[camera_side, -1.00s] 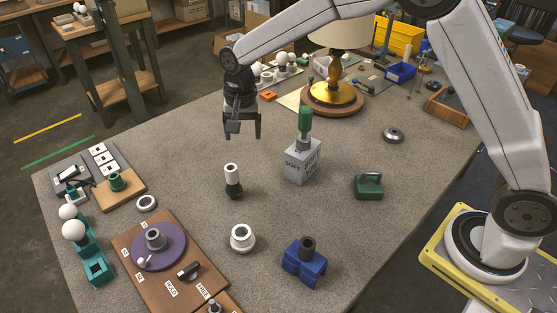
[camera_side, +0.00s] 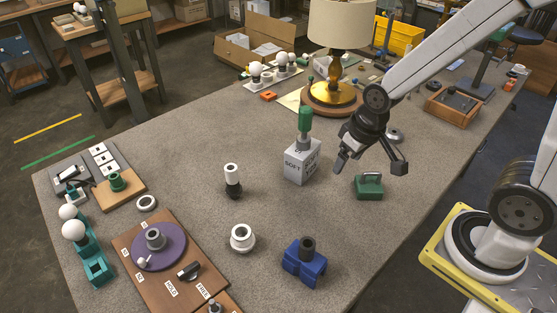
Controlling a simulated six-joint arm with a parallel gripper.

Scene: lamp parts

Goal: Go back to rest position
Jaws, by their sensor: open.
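My gripper (camera_side: 370,165) is open and empty. It hangs above the table between the grey "SOFT" block (camera_side: 301,163) and the green block (camera_side: 369,186), with its fingers spread wide. In this view the fingers appear just above and behind the green block; I cannot tell the exact height. A green-handled tool (camera_side: 304,121) stands upright in the grey block, to the left of my gripper. A black and white cylindrical part (camera_side: 232,181) stands alone on the table further left.
A lamp with a cream shade (camera_side: 341,24) stands on a round wooden base behind my gripper. A blue holder (camera_side: 305,262), a white ring (camera_side: 242,238) and a brown board (camera_side: 137,268) are nearer the front.

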